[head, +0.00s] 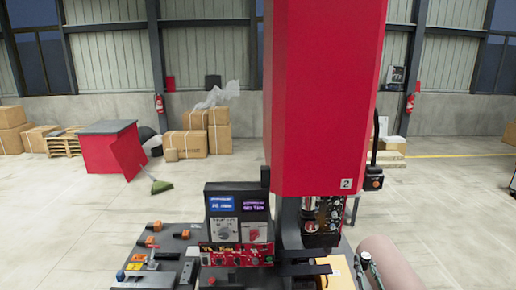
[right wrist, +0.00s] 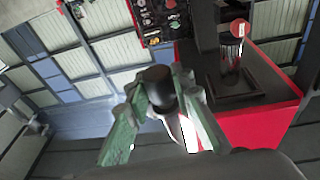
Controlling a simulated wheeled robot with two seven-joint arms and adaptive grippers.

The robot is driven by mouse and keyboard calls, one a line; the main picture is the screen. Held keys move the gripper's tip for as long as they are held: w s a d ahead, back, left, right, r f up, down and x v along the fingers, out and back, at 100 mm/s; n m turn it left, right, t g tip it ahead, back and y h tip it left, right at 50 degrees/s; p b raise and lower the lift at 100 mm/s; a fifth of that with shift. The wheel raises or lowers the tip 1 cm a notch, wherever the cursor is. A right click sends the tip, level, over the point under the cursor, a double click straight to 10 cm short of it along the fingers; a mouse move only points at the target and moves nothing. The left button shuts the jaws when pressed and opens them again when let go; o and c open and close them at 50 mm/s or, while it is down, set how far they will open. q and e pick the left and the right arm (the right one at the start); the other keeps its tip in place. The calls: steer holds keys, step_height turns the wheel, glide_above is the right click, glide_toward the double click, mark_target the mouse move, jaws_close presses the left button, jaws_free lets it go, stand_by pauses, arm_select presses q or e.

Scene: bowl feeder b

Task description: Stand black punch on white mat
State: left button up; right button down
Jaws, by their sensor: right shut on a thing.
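My right gripper (right wrist: 165,98) has green fingers in the right wrist view. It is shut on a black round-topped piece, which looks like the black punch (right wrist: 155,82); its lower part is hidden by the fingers. In the head view the right gripper (head: 366,264) is small at the lower right, beside the machine, and the punch cannot be made out there. A white patch (right wrist: 189,134) shows behind the fingers; I cannot tell whether it is the white mat. No mat is clearly visible in the head view. My left gripper is not in view.
A tall red machine (head: 325,95) rises from the dark bench. A control panel (head: 238,225) stands at its left. Several orange-and-black parts (head: 154,227) lie on the bench's left side. Cartons (head: 208,135) and a red bin (head: 108,148) stand far behind on open floor.

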steer(key=s+a+f+n+y, duration=0.2)
steer(key=s+f+y, duration=0.1)
steer(key=s+f, duration=0.35)
steer(key=s+a+f+n+y, duration=0.1)
steer(key=s+a+f+y, duration=0.2)
steer(key=s+f, duration=0.3)
steer(key=s+a+f+n+g+y, duration=0.15)
steer(key=s+a+f, duration=0.3)
steer(key=s, duration=0.45)
steer(key=s+a+f+n+y, duration=0.1)
steer(key=s+a+f+y, duration=0.15)
steer(key=s+f, duration=0.45)
steer(key=shift+w+a+r+m+t+h, duration=0.9)
steer(key=shift+w+r+m+h, duration=1.2)
steer(key=shift+r+h, duration=2.45)
arm_select(q)
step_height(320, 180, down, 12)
steer(key=b, duration=1.1)
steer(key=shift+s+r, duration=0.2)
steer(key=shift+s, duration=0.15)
arm_select(e)
step_height(320, 180, down, 12)
steer(key=shift+s+m, duration=0.25)
steer(key=shift+m, duration=0.1)
steer(key=shift+a, duration=0.15)
